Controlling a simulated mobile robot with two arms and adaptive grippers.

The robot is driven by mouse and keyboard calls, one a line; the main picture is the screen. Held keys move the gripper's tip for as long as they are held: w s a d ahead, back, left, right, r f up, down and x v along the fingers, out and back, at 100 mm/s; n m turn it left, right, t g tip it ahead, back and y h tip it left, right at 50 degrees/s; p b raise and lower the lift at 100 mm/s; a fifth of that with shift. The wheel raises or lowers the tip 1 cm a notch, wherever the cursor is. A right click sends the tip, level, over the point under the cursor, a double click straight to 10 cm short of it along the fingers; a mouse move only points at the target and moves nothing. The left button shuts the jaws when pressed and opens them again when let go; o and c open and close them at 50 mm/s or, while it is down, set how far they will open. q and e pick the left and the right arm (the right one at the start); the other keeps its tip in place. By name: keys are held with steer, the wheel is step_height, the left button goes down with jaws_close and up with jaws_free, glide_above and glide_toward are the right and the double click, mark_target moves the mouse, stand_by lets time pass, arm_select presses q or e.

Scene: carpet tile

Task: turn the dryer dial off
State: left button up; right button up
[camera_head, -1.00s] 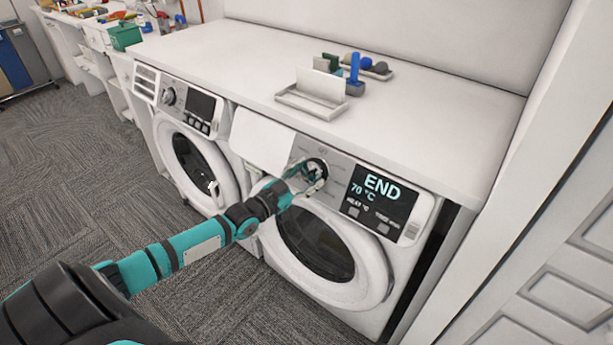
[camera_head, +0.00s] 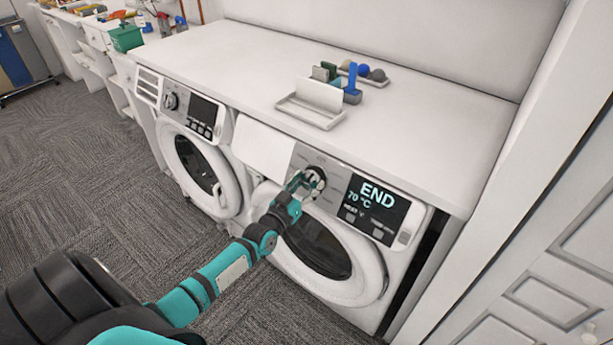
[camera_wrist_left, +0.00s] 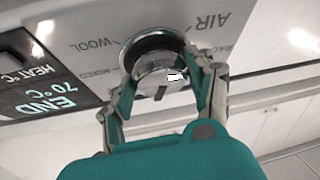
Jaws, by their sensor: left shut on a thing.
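The dryer (camera_head: 335,285) is the white front-loading machine on the right, with a display (camera_head: 376,207) that reads "END" and "70 °C". Its round silver dial (camera_head: 316,178) sits on the grey panel left of the display. In the left wrist view the dial (camera_wrist_left: 158,75) has a dark ring behind it and a dark mark on its face, with "WOOL" and "AIR" printed around it. My left gripper (camera_head: 305,183) is shut on the dial, one finger on each side, as the left wrist view (camera_wrist_left: 160,90) also shows. My right gripper is not in view.
A second front-loading machine (camera_head: 197,160) stands to the left. The white countertop (camera_head: 230,60) above carries a tray (camera_head: 311,112) and small blue and dark objects. A white panelled door (camera_head: 560,270) is at the right. Carpet floor (camera_head: 90,170) is open at the left.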

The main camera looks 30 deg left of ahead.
arm_select(q)
steer(key=shift+d+r+n+g+y+p, duration=0.1)
steer(key=shift+n+g+y+p, duration=0.1)
steer(key=shift+n+y+p, duration=0.55)
steer(key=shift+n+g+y+p, duration=0.25)
steer(key=shift+n+p, duration=0.45)
steer(key=shift+n, duration=0.75)
steer(key=o, duration=1.2)
steer(key=s, duration=0.4)
steer(key=s+d, duration=0.1)
steer(key=s, duration=0.3)
steer(key=s+d, duration=0.1)
steer(key=s, duration=0.2)
steer(key=shift+s+r, duration=0.3)
steer(key=shift+s, duration=0.1)
steer(key=shift+f, duration=0.1)
